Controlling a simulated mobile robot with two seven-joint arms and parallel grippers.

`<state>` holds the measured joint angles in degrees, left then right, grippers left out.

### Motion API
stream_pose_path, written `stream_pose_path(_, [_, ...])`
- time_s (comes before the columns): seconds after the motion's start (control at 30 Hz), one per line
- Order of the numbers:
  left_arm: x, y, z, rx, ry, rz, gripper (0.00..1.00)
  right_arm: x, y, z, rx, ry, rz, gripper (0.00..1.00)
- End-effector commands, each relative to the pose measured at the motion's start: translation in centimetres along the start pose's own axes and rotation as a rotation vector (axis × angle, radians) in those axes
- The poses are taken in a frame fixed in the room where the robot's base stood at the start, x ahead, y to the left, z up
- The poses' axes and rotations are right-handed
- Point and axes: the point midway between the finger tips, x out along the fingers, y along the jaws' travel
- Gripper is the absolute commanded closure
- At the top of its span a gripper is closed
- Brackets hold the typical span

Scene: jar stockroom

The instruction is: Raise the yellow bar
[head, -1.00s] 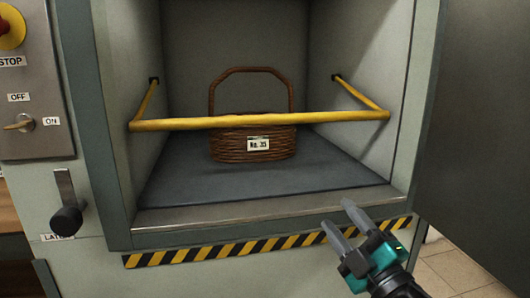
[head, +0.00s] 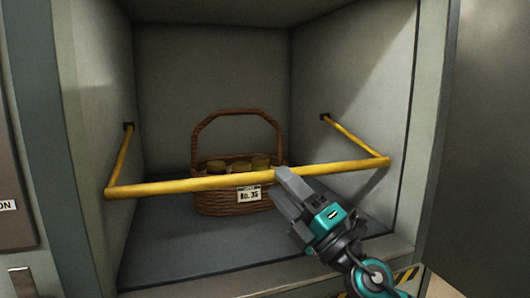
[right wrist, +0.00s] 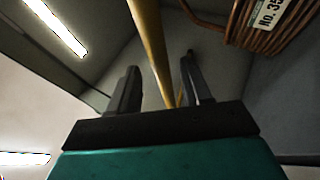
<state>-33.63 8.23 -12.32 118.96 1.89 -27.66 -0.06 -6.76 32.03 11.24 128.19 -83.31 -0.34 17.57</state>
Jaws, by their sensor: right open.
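The yellow bar (head: 200,185) is a U-shaped rod that crosses the front of an open grey compartment, its two arms running back to pivots in the side walls. It stands about level, in front of the basket. My right gripper (head: 281,180) is at the bar, right of its middle, with its jaws open. In the right wrist view the bar (right wrist: 150,35) runs between the two open fingers (right wrist: 160,72); I cannot tell whether they touch it. My left gripper is not in view.
A brown wicker basket (head: 231,202) with a tall handle, a "No. 35" tag and several round-topped jars stands on the compartment floor (head: 160,258) behind the bar. The side walls (head: 90,120) flank the opening. An open door (head: 490,150) stands at the right.

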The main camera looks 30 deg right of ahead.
Motion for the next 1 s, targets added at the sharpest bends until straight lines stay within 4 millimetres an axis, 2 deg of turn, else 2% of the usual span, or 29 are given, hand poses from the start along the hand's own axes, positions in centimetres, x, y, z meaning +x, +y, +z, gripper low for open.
stream_pose_path(0.03, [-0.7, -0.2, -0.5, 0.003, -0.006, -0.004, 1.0, 1.4, 0.6, 0.2, -0.001, 0.001, 0.002, 0.52])
stream_pose_path(0.1, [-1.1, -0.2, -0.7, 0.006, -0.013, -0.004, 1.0, 2.6, 0.5, 0.2, 0.0, 0.0, 0.002, 0.52])
stream_pose_path(0.3, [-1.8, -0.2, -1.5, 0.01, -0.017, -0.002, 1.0, 4.8, 0.2, 0.1, 0.002, -0.001, 0.0, 0.52])
stream_pose_path(0.73, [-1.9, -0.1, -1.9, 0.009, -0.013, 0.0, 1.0, 5.5, -0.1, 0.0, 0.002, 0.0, -0.001, 0.52])
stream_pose_path(1.0, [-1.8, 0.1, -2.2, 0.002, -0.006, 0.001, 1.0, 5.5, -0.1, 0.0, 0.002, 0.0, -0.001, 0.77])
